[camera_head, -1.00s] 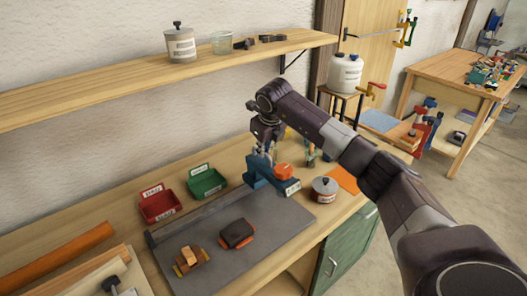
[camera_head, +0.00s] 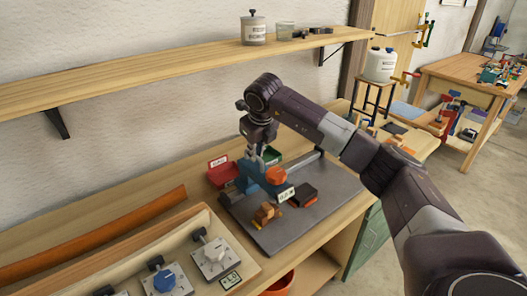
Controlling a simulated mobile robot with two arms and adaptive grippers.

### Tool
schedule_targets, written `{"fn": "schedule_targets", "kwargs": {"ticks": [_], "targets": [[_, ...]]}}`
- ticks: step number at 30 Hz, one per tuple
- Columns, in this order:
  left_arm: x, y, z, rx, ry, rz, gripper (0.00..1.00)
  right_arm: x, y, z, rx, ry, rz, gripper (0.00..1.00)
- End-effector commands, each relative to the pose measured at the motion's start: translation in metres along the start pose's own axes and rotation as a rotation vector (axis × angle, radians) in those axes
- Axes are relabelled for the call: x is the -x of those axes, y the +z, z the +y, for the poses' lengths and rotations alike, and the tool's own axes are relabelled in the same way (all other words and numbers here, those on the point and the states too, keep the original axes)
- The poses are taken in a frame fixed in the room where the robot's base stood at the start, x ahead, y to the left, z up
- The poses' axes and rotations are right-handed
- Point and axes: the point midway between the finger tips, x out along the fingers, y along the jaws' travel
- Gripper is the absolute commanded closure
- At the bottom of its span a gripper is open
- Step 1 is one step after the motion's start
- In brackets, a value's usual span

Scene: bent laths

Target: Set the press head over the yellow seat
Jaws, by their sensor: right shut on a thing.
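My right gripper (camera_head: 256,156) points down over the dark board (camera_head: 325,203) and is shut on the blue piece (camera_head: 249,181) with an orange knob (camera_head: 276,175) and a white label, which looks like the press head. It hangs over the board's left part, just behind a small wooden block (camera_head: 264,212) with yellow at its base, probably the yellow seat. A dark block (camera_head: 303,193) with an orange edge sits to its right. The exact gap between the blue piece and the blocks is hard to tell. My left gripper is out of view.
Plates with knobs (camera_head: 214,257) and a long orange lath (camera_head: 95,234) lie at the left. A shelf (camera_head: 200,66) runs above. The board's front right is clear.

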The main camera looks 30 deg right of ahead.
Motion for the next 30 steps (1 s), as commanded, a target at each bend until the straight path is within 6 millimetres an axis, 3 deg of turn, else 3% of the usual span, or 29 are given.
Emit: {"fn": "schedule_targets", "kwargs": {"ticks": [7, 21, 22, 26, 30], "targets": [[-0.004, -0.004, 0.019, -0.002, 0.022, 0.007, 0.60, 0.007, 0.005, 0.029, 0.000, 0.000, -0.010, 1.00], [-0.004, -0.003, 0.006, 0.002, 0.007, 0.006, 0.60, 0.008, 0.006, 0.036, 0.000, 0.003, -0.009, 1.00], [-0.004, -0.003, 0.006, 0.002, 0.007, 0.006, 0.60, 0.008, 0.006, 0.036, 0.000, 0.003, -0.009, 0.89], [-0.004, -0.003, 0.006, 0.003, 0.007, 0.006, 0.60, 0.008, 0.006, 0.036, 0.000, 0.003, -0.009, 0.75], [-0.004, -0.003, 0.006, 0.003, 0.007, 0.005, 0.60, 0.008, 0.005, 0.035, 0.000, 0.001, -0.007, 0.73]]}}
